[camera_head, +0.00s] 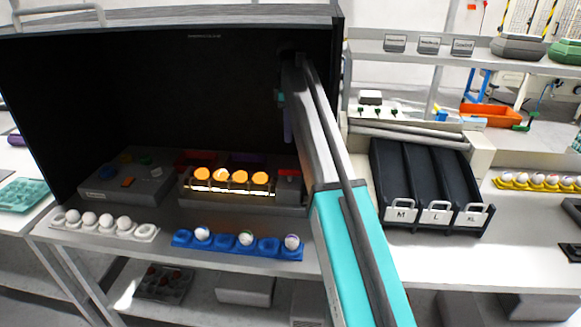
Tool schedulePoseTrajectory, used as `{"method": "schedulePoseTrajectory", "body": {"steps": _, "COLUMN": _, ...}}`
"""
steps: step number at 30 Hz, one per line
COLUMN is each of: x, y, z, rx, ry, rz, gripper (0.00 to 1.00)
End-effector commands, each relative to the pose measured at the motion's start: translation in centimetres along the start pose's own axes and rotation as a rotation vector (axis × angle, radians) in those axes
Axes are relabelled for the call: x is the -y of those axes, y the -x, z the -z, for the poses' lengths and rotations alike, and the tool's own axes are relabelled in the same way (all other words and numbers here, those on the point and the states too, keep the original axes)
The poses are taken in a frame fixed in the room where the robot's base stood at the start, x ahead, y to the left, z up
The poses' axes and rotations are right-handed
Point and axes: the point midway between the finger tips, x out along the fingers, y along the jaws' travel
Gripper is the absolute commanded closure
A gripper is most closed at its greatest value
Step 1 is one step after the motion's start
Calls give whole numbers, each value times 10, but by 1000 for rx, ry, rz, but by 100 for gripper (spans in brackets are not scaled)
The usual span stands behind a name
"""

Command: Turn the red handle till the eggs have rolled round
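Several eggs (230,177) glow orange in a row on a lit grey unit (236,198) inside the dark box. A small red part (289,172), which looks like the red handle, is at the right end of this unit, beside the egg row. My arm reaches up from the lower right into the box's right side. My gripper (288,138) hangs down from the arm's end, dim against the black wall, above the red part and apart from it in the picture. Its fingers are too dark to tell open from shut.
In front of the box stand a white tray (149,232) and a blue tray (216,240), both with eggs. A grey panel with buttons (125,186) sits left of the lit unit. Black sorting lanes (402,196) stand right of my arm. The box walls limit room.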

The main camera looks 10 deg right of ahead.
Motion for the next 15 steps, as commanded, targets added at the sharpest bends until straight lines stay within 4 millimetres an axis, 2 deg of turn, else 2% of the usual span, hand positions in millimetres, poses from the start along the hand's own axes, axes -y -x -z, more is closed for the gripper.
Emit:
{"method": "schedulePoseTrajectory", "body": {"steps": 8, "x": -1, "y": -5, "z": -2, "rx": 0, "ry": -2, "rz": 0, "gripper": 72}}
{"method": "schedulePoseTrajectory", "body": {"steps": 15, "x": 0, "y": -25, "z": -3, "rx": 0, "ry": -3, "rz": 0, "gripper": 72}}
